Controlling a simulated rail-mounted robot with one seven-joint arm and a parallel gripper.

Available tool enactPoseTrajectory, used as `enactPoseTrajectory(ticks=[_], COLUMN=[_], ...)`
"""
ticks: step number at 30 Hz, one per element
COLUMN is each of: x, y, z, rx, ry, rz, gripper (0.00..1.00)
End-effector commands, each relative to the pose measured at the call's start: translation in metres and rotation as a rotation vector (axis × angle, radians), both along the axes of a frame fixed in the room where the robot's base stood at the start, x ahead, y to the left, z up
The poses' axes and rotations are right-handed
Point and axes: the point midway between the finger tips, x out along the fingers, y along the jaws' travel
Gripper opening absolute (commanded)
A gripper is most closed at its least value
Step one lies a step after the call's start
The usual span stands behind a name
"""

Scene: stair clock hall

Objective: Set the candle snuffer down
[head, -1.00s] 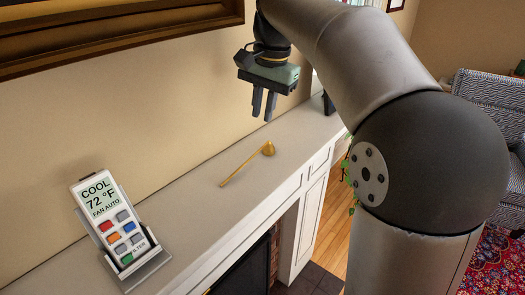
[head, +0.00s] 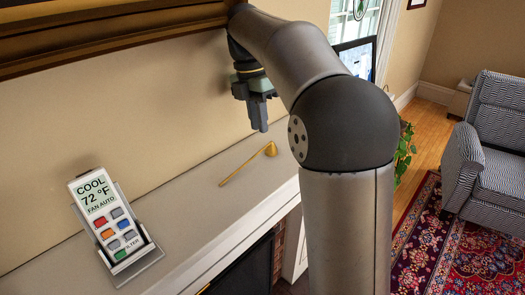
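The brass candle snuffer (head: 247,163) lies on the pale mantel shelf (head: 200,204), its long thin handle toward the lower left and its small cup at the upper right end. My gripper (head: 259,127) points down above the shelf, close to the wall and up from the snuffer in the picture. It is apart from the snuffer, with nothing seen in it. Its fingers overlap from this side, so I cannot tell the gap between them.
A thermostat remote (head: 103,214) stands in a cradle (head: 138,267) at the shelf's left. A gilt frame (head: 120,38) hangs above. A striped armchair (head: 490,135) and a patterned rug (head: 430,240) are at right. The shelf between remote and snuffer is clear.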

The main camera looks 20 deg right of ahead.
Motion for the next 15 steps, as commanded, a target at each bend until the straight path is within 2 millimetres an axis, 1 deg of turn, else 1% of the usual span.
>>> enactPoseTrajectory(ticks=[5,11,15], x=[-0.002,-0.006,-0.009], y=[-0.001,-0.001,0.001], z=[-0.01,-0.03,-0.051], rx=[0.004,0.005,0.005], ry=[0.012,0.012,0.013], rz=[0.053,0.052,0.052], gripper=[0.16,0.16,0.16])
